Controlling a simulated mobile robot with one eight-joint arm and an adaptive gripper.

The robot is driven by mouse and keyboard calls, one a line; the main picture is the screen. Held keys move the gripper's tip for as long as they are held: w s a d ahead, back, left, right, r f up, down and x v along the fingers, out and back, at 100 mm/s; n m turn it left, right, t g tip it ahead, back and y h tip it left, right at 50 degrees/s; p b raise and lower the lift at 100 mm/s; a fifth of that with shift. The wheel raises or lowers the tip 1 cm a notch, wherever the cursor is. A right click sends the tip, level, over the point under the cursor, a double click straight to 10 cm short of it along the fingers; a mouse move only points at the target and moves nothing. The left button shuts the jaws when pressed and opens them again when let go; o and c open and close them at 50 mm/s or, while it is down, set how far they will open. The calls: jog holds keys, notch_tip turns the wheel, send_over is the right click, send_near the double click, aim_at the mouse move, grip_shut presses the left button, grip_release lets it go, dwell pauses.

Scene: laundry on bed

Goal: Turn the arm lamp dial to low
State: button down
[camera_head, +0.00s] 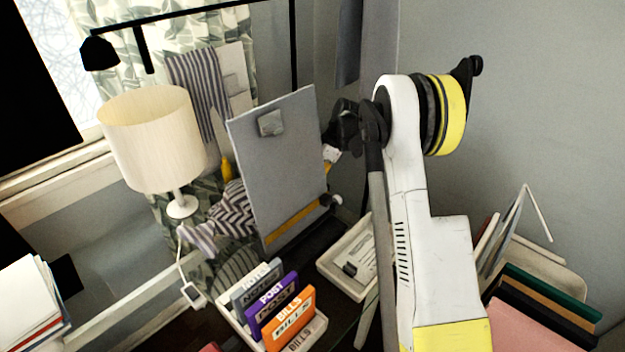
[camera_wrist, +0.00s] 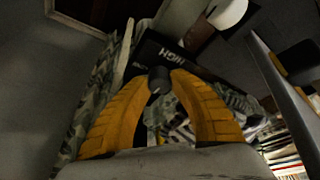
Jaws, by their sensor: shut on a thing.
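The dial (camera_wrist: 158,79) is a small dark cylindrical knob. It shows in the wrist view between the tips of my gripper's two yellow fingers (camera_wrist: 159,85), which are shut on it. A dark panel (camera_wrist: 180,58) lies just beyond the knob, with the white word HIGH on it. I cannot see a low mark or read the dial's setting. In the head view a black arm lamp (camera_head: 100,52) reaches across the top left. There my gripper is mostly hidden behind the upright grey board and my arm, so its hold does not show.
The grey board (camera_head: 275,160) stands close to my arm. A table lamp with a cream shade (camera_head: 150,140) is at left. A letter sorter (camera_head: 290,325) and a white tray (camera_head: 335,265) stand in front. Books (camera_head: 545,305) are at right.

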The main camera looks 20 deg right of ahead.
jog(key=m+t, duration=0.1)
jog(key=m, duration=0.2)
jog(key=shift+h+p, duration=0.3)
jog(key=shift+h, duration=0.1)
jog(key=shift+m+t+h, duration=0.4)
jog(key=shift+m+h, duration=0.1)
jog(key=shift+m, duration=1.3)
jog(key=c, duration=1.1)
grip_release()
jog(key=shift+c, duration=0.2)
jog(key=v, duration=0.7)
jog(key=shift+s+r, duration=0.1)
jog(key=shift+r, duration=0.1)
